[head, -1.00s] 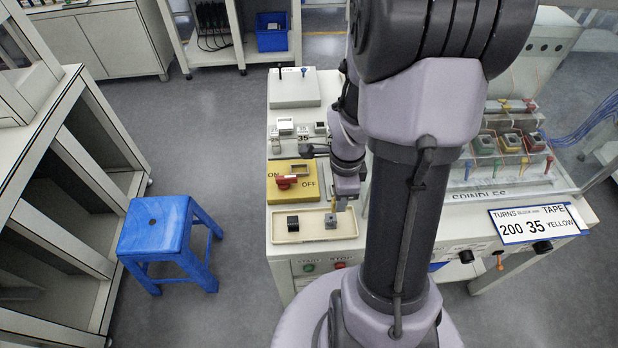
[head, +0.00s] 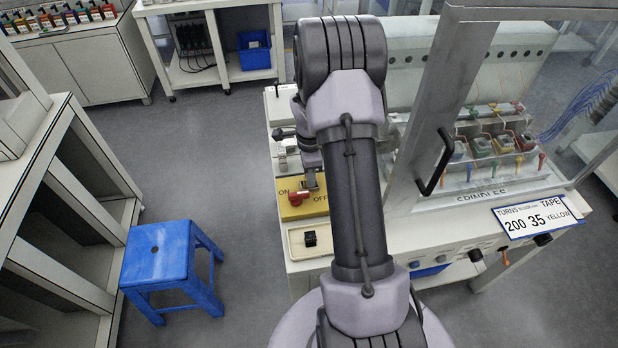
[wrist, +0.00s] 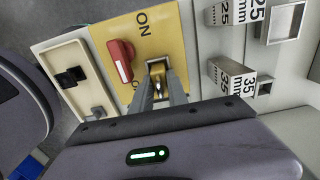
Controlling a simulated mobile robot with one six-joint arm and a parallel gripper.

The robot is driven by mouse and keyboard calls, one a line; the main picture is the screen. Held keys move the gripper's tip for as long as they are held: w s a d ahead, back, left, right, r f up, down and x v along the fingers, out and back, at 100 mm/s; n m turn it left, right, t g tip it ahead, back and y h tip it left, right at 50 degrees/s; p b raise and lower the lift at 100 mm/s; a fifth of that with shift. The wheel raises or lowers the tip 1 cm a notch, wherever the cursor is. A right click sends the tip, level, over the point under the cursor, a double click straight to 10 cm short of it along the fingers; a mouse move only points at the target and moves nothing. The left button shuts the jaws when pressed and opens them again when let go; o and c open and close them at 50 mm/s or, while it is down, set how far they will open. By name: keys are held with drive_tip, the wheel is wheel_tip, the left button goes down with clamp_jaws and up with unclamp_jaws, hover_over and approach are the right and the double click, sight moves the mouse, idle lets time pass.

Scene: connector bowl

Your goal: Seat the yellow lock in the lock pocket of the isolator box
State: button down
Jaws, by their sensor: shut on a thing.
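The yellow isolator box (wrist: 132,38) lies on the bench, with a red handle (wrist: 121,61) and ON/OFF lettering. It also shows in the head view (head: 318,203). Its square grey-framed lock pocket (wrist: 163,66) is beside the red handle in the wrist view. My gripper (wrist: 158,92) is at the pocket's near edge, its fingers reaching over the box. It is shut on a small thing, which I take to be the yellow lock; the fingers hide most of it. I cannot tell how deep the lock is in the pocket.
Blocks marked 25 mm and 35 mm (wrist: 231,76) stand on the other side. A clear guard with a black handle (head: 437,162) is right of my arm.

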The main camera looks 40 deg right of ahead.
drive_tip(key=shift+r, duration=0.15)
drive_tip(key=c, duration=1.3)
unclamp_jaws()
drive_tip(key=shift+f, duration=0.2)
